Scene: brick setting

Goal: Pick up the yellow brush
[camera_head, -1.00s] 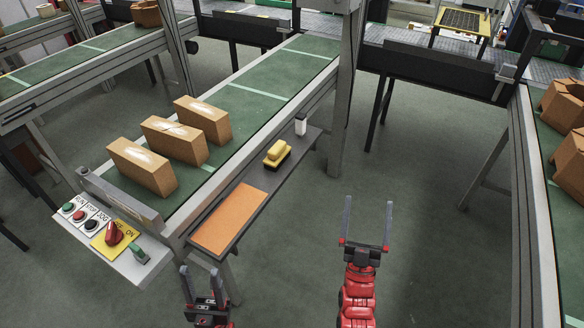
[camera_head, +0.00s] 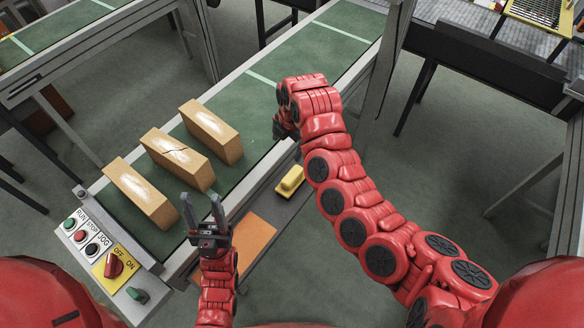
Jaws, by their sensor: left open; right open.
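The yellow brush (camera_head: 290,181) lies on the narrow grey side shelf (camera_head: 262,213) along the conveyor, close to the left edge of my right arm. My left gripper (camera_head: 201,199) is open and empty, fingers pointing up the picture, left of and nearer than the brush. My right arm reaches up past the brush's right side and bends down at its far end. Only a dark part of my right gripper (camera_head: 279,128) shows there, beyond the brush; its fingers are mostly hidden by the arm. Neither gripper touches the brush.
An orange pad (camera_head: 250,241) lies on the shelf before the brush. A control panel (camera_head: 108,249) sits at the conveyor's near end. A grey post (camera_head: 393,62) stands behind my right arm.

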